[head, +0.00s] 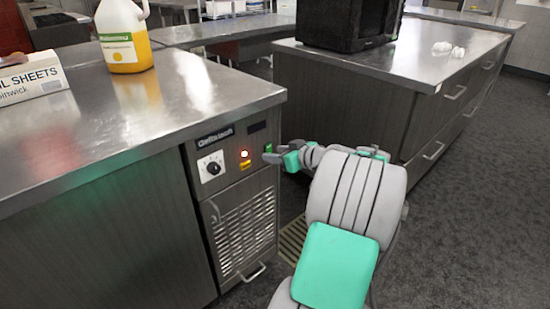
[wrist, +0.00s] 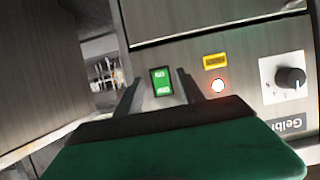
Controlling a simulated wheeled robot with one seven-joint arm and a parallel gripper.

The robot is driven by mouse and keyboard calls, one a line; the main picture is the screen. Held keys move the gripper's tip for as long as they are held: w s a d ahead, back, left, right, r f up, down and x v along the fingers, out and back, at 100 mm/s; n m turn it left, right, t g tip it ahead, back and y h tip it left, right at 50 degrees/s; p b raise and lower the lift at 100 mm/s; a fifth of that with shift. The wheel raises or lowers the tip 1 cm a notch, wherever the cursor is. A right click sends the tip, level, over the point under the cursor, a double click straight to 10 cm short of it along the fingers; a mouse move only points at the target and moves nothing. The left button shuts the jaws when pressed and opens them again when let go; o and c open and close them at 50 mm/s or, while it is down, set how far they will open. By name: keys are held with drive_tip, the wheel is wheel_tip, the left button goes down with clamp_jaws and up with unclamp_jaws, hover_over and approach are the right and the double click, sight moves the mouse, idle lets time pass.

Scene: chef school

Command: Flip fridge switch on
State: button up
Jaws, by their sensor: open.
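The fridge (head: 240,225) is a steel under-counter unit with a control panel on top. Its switch is a green rocker (wrist: 161,82) in a dark frame, and it shows between my fingers in the wrist view. In the head view the green switch (head: 269,148) is at the panel's right edge, partly hidden by my gripper. My gripper (head: 275,158) is at the switch, its fingers apart with nothing between them but the view of the switch. I cannot tell whether the fingertips touch the panel. A lit indicator lamp (head: 244,154) sits left of the switch.
A black dial (head: 213,168) and a yellow label (head: 245,165) are on the same panel. The steel counter (head: 170,110) overhangs above, with a yellow jug (head: 124,40) and a box (head: 33,80). A second counter (head: 425,65) stands right, with a floor gap between.

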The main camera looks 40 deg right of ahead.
drive_tip(key=shift+w+f, duration=0.1)
drive_tip(key=shift+w, duration=0.3)
drive_tip(key=shift+c, duration=0.2)
clamp_jaws()
